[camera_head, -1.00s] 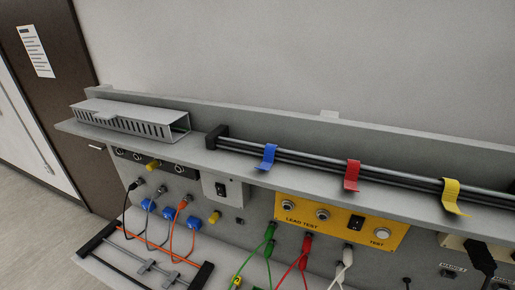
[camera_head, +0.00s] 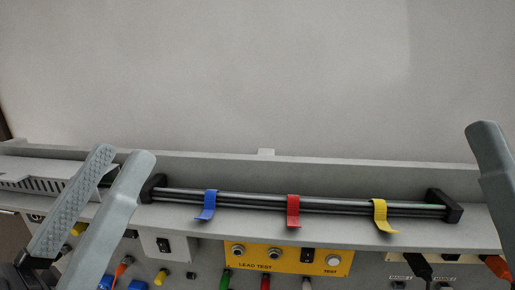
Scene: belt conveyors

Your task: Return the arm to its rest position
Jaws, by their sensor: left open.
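My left gripper (camera_head: 118,162) stands upright at the lower left of the head view. Its two grey fingers are apart, with nothing between them. They overlap the left part of the bench panel and shelf in the picture, and I cannot tell how far in front they are. A single grey finger of my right gripper (camera_head: 492,160) shows at the right edge. The rest of that gripper is cut off, so its opening is hidden.
A grey shelf carries a dark rail (camera_head: 340,205) with a blue hook (camera_head: 207,205), a red hook (camera_head: 293,211) and a yellow hook (camera_head: 382,216). A slotted grey duct (camera_head: 30,175) lies at left. Below is the yellow lead test panel (camera_head: 275,258). Bare wall (camera_head: 260,80) fills the top.

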